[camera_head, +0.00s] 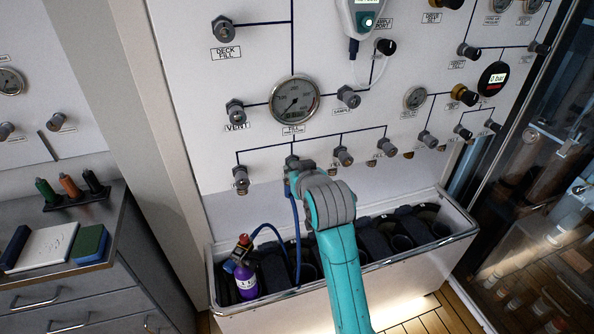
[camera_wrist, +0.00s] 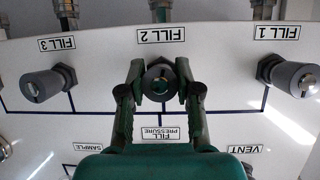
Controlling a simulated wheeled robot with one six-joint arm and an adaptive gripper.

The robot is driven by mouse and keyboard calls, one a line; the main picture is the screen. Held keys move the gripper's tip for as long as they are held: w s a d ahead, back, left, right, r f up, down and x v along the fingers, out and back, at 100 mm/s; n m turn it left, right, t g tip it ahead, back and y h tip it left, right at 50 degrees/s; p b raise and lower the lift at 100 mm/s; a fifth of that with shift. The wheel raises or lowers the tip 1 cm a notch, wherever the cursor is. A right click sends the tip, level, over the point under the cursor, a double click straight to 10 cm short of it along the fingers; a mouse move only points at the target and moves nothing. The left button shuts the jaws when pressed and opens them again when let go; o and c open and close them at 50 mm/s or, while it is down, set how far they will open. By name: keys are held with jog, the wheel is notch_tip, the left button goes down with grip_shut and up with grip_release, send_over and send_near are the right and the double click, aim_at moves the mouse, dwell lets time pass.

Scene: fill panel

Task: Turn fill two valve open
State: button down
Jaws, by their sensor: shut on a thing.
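The fill two valve is a grey round knob (camera_wrist: 159,82) beside the FILL 2 label in the wrist view, where the panel appears upside down. My gripper (camera_wrist: 160,90) has one finger on each side of this knob and is shut on it. In the head view my gripper (camera_head: 297,174) is at the lower row of the panel, and the knob (camera_head: 291,160) is mostly hidden behind it. A blue hose (camera_head: 298,235) hangs below that spot. The slot on the knob's face is too small to read clearly.
The fill one valve (camera_wrist: 295,78) and fill three valve (camera_wrist: 45,85) flank my gripper closely. The fill pressure gauge (camera_head: 294,100) is above. Below, a purple bottle (camera_head: 245,281) with a hose stands in an open trough (camera_head: 441,239). A cabinet (camera_head: 60,278) stands at left.

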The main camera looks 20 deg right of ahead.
jog(key=n+h, duration=0.1)
jog(key=n, duration=0.1)
jog(key=n+h, duration=0.1)
jog(key=shift+f+n+h, duration=0.2)
jog(key=shift+n+h, duration=0.1)
jog(key=shift+n, duration=0.1)
jog(key=shift+n+t+h, duration=0.5)
jog(key=shift+n+h, duration=0.4)
jog(key=shift+n, duration=0.6)
jog(key=shift+d, duration=0.1)
jog(key=c, duration=0.8)
grip_release()
jog(key=shift+r, duration=0.1)
jog(key=shift+r, duration=0.1)
jog(key=v, duration=1.2)
jog(key=shift+f, duration=0.3)
